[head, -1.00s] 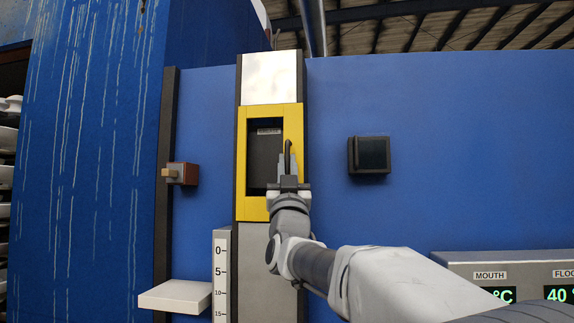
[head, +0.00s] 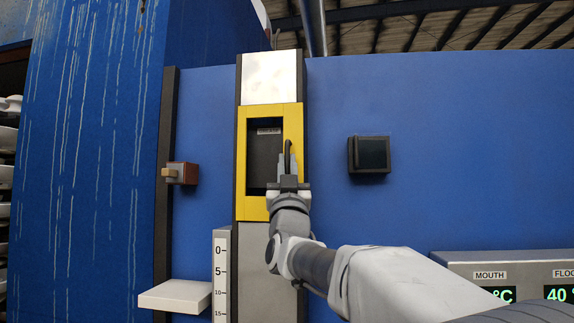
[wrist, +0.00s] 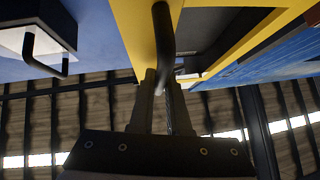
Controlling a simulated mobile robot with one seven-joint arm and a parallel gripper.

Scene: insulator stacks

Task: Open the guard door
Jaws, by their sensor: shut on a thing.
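The guard door (head: 242,150) is a yellow frame around a dark window on the tall column, and it looks closed against the column. A dark curved handle (head: 289,146) is on its right side. My gripper (head: 288,166) is shut on this handle. In the wrist view the handle (wrist: 163,45) runs down between my gripper's fingers (wrist: 166,97), beside the yellow frame (wrist: 205,30). The fingers partly hide where the handle is gripped.
A dark square box (head: 369,155) is on the blue wall to the right. A small reddish box with a tan knob (head: 182,173) is at left. A white shelf (head: 175,296) and a numbered scale (head: 221,275) stand below. A display panel (head: 500,265) is at lower right.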

